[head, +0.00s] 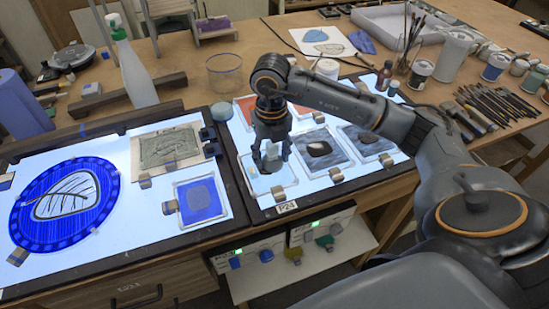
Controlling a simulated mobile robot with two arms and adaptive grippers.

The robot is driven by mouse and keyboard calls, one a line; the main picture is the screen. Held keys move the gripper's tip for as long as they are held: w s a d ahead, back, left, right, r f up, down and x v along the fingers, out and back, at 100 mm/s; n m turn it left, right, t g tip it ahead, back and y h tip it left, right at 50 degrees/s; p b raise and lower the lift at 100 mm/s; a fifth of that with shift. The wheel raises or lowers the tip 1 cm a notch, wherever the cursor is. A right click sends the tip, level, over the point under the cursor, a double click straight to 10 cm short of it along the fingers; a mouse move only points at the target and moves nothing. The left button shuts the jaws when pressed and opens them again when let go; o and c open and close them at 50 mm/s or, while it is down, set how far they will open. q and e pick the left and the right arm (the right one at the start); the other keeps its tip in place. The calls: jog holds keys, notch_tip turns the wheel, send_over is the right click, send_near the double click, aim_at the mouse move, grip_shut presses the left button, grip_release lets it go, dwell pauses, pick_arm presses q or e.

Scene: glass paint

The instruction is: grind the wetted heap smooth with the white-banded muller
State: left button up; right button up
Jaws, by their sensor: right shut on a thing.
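My right gripper (270,163) reaches down over the near left corner of the right light panel. I cannot tell whether the held thing touches the slab. Two grey-smeared slabs with dark heaps lie to the right, one nearer (340,157) and one farther (385,143). My left gripper is out of view.
The left light panel (120,245) holds a blue leaf roundel (22,215), a drawn plate (167,148) and a blue slab (217,208). A spray bottle (135,75) and a glass bowl (224,75) stand behind. Brushes (487,110) and jars crowd the right.

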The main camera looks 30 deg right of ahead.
aim_at(265, 175)
jog(key=shift+w+a+f, duration=0.1)
jog(key=shift+w+a, duration=0.4)
jog(key=shift+a, duration=0.85)
jog(key=shift+s+a, duration=0.55)
jog(key=shift+a, duration=0.05)
jog(key=shift+s+d, duration=0.4)
jog(key=shift+s, duration=0.4)
jog(key=shift+s+d+b, duration=0.15)
jog(key=shift+d+b, duration=0.15)
jog(key=shift+d, duration=0.85)
jog(key=shift+w+d+b, duration=0.4)
jog(key=shift+w+d, duration=0.05)
jog(key=shift+d, duration=0.05)
jog(key=shift+w+a, duration=0.25)
jog(key=shift+w, duration=0.6)
jog(key=shift+w+a, duration=0.15)
jog(key=shift+a, duration=0.5)
jog(key=shift+w+a, duration=0.15)
jog(key=shift+a, duration=0.45)
jog(key=shift+s+a, duration=0.5)
jog(key=shift+s, duration=0.2)
jog(key=shift+s+d, duration=0.3)
jog(key=shift+s, duration=0.45)
jog(key=shift+s+d+b, duration=0.2)
jog(key=shift+d+b, duration=0.2)
jog(key=shift+d, duration=0.75)
jog(key=shift+w+d, duration=0.6)
jog(key=shift+w, duration=0.05)
